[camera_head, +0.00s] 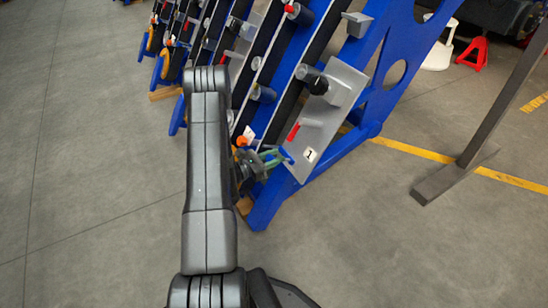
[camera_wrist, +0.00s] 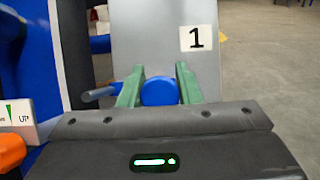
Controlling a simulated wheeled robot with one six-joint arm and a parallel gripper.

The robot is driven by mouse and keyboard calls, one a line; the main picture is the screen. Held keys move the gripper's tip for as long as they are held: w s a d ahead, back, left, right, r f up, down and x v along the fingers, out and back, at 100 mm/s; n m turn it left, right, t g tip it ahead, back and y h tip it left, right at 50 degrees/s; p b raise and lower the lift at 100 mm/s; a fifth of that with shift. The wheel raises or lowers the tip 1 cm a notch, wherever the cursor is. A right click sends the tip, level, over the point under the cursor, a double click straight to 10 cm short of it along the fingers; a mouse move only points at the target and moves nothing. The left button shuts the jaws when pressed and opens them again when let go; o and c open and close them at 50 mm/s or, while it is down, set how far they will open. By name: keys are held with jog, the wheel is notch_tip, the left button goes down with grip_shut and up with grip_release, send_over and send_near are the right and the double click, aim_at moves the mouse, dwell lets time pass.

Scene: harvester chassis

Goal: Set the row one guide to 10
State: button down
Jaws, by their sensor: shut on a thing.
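The row one unit is a grey metal plate (camera_head: 325,120) on the blue frame, with a label "1" (camera_head: 310,155); in the wrist view the label (camera_wrist: 198,38) is above and right of my gripper. My gripper (camera_wrist: 160,82) has green fingers on either side of a round blue knob (camera_wrist: 159,92), and is shut on it. In the head view my gripper (camera_head: 270,157) is at the lower end of the plate, partly behind my arm. The guide's setting cannot be read.
An orange knob (camera_wrist: 10,150) and a white label marked "UP" (camera_wrist: 18,118) are left of my gripper. Several similar row units (camera_head: 185,30) stand up and left. A metal post with a foot (camera_head: 455,175) stands at right. The floor is clear at left.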

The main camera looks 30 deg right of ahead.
jog(key=shift+s+d, duration=0.1)
jog(key=shift+s, duration=0.95)
jog(key=c, duration=1.1)
grip_release()
jog(key=a, duration=0.4)
jog(key=a+p, duration=0.1)
jog(key=a, duration=0.4)
jog(key=s+a+p, duration=0.1)
jog(key=a, duration=0.4)
jog(key=shift+d, duration=0.15)
jog(key=d, duration=0.4)
jog(key=w+d+b, duration=0.1)
jog(key=d, duration=0.4)
jog(key=d+b, duration=0.1)
jog(key=d, duration=0.3)
jog(key=shift+w+d, duration=0.3)
jog(key=shift+w, duration=0.05)
jog(key=shift+r, duration=0.1)
